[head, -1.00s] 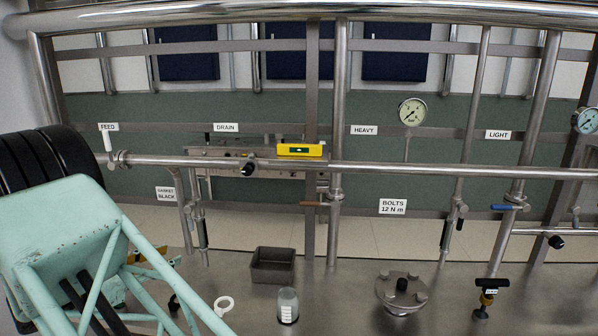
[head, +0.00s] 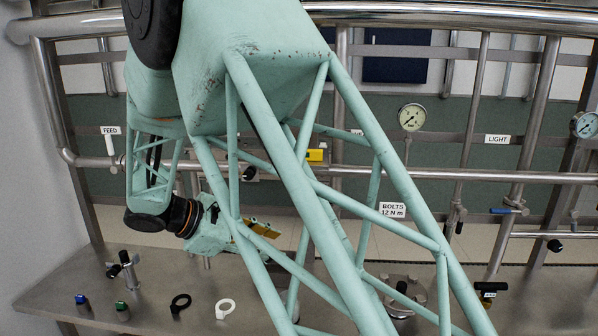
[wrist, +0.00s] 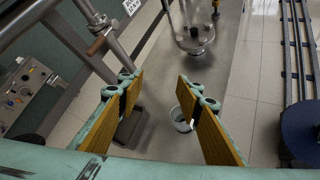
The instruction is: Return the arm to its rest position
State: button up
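My arm crosses the head view as a pale green lattice, raised and folded in front of the pipework. My gripper (head: 260,227) hangs at the arm's end left of centre, above the bench, partly hidden behind lattice struts. In the wrist view my gripper (wrist: 158,92) has its two yellow-padded fingers wide apart with nothing between the pads. Beyond the fingers, lower down, are a clear jar (wrist: 180,120) and a dark bin (wrist: 131,128), both apart from the gripper as far as I can tell.
A T-handled tool (head: 490,289) stands right. Pipes (head: 470,174) and a gauge (head: 411,117) stand behind. A control panel (wrist: 28,92) is left in the wrist view.

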jog(key=s+d+r+m+g+y+p, duration=0.15)
jog(key=s+d+m, duration=0.25)
jog(key=s+d, duration=0.4)
jog(key=s+d+r+m+g+y, duration=0.1)
jog(key=s+d+r+m+g, duration=0.25)
jog(key=s+d, duration=0.4)
jog(key=s+d+r+m+g+y, duration=0.15)
jog(key=s+d+m, duration=0.25)
jog(key=s+d, duration=0.4)
jog(key=s+d+r+m+t+y+b, duration=0.1)
jog(key=s+d+r+m, duration=0.1)
jog(key=s, duration=0.5)
jog(key=s+d+r+m+t+y+b, duration=0.2)
jog(key=s+m, duration=0.1)
jog(key=s, duration=0.4)
jog(key=s+d+r+m+t+y+b, duration=0.1)
jog(key=s+r+m+y, duration=0.1)
jog(key=s, duration=0.5)
jog(key=shift+s+d, duration=0.35)
jog(key=shift+d, duration=0.05)
jog(key=shift+t, duration=0.25)
